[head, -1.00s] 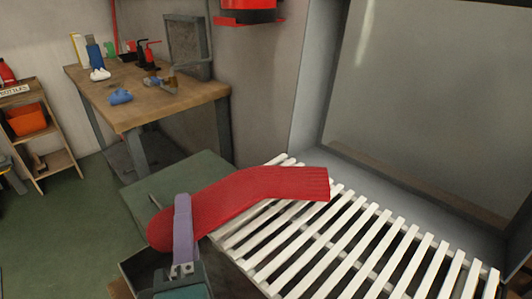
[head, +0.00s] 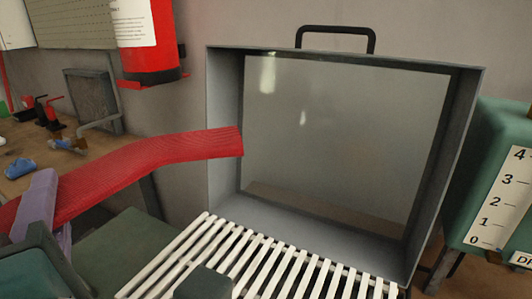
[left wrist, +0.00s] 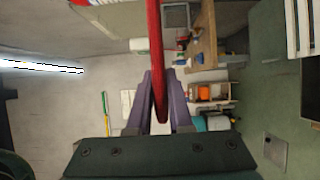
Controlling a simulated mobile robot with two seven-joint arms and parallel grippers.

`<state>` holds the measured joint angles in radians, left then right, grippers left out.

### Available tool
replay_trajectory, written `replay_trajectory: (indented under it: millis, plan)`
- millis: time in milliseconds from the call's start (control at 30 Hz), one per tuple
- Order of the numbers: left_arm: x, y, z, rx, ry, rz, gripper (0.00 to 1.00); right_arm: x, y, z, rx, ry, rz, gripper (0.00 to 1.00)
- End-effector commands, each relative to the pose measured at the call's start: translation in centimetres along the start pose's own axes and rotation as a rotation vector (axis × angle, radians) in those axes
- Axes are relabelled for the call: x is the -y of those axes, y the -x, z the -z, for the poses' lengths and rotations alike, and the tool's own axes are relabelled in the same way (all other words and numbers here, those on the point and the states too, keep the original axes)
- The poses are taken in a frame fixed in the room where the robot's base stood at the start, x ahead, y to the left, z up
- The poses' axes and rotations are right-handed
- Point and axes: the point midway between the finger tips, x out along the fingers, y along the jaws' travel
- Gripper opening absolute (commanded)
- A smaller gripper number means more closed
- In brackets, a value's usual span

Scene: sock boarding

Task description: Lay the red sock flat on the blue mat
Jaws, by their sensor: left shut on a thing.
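The red sock (head: 150,158) sticks out stiff and flat, its ribbed open end toward the right, in front of the grey glass-fronted box. My left gripper (head: 42,185), with purple fingers, is shut on it near its other end, at the left edge of the head view. In the left wrist view the sock (left wrist: 154,40) shows edge-on as a thin red strip between the two fingers (left wrist: 158,78). Its toe end is cut off in the head view. I see no blue mat in either view.
A white slatted rack (head: 215,258) lies in front of the grey box (head: 224,130). A green tank with a number scale (head: 497,205) stands at the right. A red cylinder (head: 150,45) hangs on the wall.

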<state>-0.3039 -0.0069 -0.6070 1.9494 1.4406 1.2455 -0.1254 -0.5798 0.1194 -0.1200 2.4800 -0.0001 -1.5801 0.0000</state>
Motion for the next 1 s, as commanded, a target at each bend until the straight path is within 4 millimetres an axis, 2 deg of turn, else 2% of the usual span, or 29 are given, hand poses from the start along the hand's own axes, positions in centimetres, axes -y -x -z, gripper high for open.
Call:
replay_trajectory:
  millis: [167, 600, 700, 867, 1000]
  plan:
    - [1.1, 0.0, -0.1, 0.002, -0.004, 0.0, 0.0, 0.0, -0.4, -0.1, 0.0, 0.0, 0.0, 0.75]
    - [13.2, -0.1, 0.1, 0.002, -0.004, -0.001, 0.0, 0.2, -4.5, -1.4, 0.0, 0.0, 0.0, 0.75]
    - [14.7, -0.1, 0.2, 0.001, -0.002, -0.001, 0.0, 0.2, -5.0, -1.6, 0.0, 0.0, 0.0, 0.75]
    - [16.0, -0.1, 0.1, 0.001, 0.0, -0.001, 0.0, 0.2, -5.4, -1.7, 0.0, 0.0, 0.0, 0.75]
    - [18.4, -0.1, 0.1, 0.002, -0.001, -0.001, 0.0, 0.2, -6.7, -2.1, 0.0, 0.0, 0.0, 0.75]
